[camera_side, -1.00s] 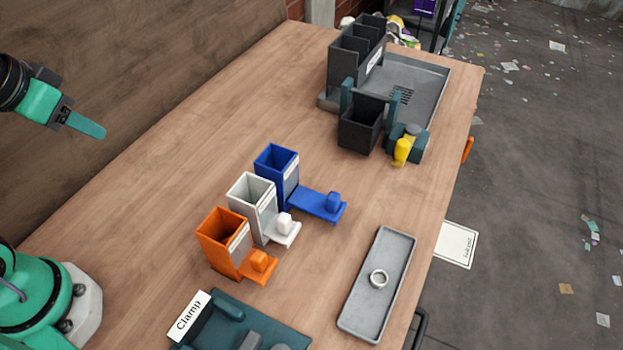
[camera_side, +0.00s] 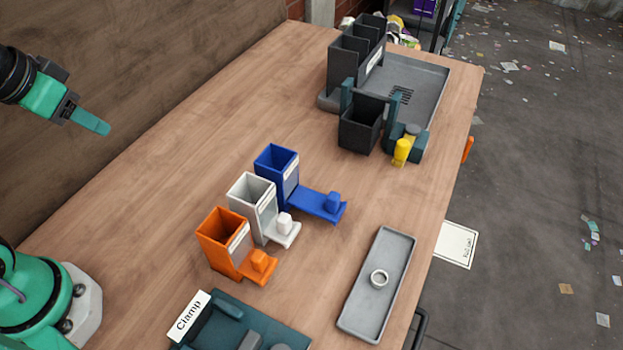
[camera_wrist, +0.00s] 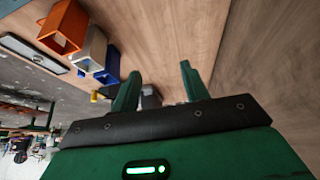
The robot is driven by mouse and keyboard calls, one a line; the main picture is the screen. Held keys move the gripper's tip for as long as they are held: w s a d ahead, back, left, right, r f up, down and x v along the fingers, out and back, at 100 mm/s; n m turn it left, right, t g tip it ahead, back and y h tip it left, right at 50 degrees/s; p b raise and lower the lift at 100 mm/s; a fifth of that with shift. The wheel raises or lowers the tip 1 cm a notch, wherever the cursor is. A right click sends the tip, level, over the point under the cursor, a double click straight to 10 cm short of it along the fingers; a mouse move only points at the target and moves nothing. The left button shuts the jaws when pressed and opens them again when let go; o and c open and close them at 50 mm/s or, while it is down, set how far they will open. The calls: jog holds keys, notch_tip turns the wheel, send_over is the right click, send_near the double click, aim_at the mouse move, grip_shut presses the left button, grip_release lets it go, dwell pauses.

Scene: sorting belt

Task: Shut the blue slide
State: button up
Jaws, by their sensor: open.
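The blue slide (camera_side: 318,204) sticks out to the right from the foot of the blue bin (camera_side: 276,168) in the side view, farther out than the white and orange slides. A blue knob stands near its outer end. The blue bin also shows in the wrist view (camera_wrist: 109,66). My gripper (camera_side: 95,124) is in the air at the upper left of the side view, well away from the blue bin. In the wrist view its two fingers (camera_wrist: 158,88) are apart with nothing between them.
A white bin (camera_side: 250,198) and an orange bin (camera_side: 221,236) stand in a row with the blue one. A grey tray (camera_side: 362,308) holding a ring lies at the right. A dark hopper (camera_side: 358,132) and yellow part (camera_side: 402,151) stand behind. The table's left middle is clear.

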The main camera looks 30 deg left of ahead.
jog(key=w+d+r+m+g, duration=0.2)
jog(key=w+d+m, duration=0.3)
jog(key=w+d, duration=0.3)
jog(key=m+g, duration=0.2)
jog(key=m, duration=0.5)
send_near(333, 195)
jog(key=shift+h, duration=0.3)
jog(key=a+r, duration=0.1)
jog(key=a, duration=0.2)
jog(key=a+r, duration=0.2)
jog(key=a, duration=0.1)
jog(key=w+a+r, duration=0.1)
jog(key=a, duration=0.2)
jog(key=shift+r, duration=0.2)
jog(key=d+f+m, duration=0.1)
jog(key=d+f, duration=0.1)
jog(key=d+f+m+g, duration=0.1)
jog(key=d+f, duration=0.1)
jog(key=d, duration=0.1)
jog(key=d+f+m, duration=0.1)
jog(key=d+f, duration=0.1)
jog(key=d, duration=0.1)
jog(key=shift+w+f, duration=0.15)
jog(key=shift+f, duration=0.05)
jog(key=shift+d+f+m, duration=0.4)
jog(key=shift+d, duration=0.1)
jog(key=shift+f, duration=0.1)
jog(key=shift+f, duration=3.8)
jog(key=shift+c, duration=0.3)
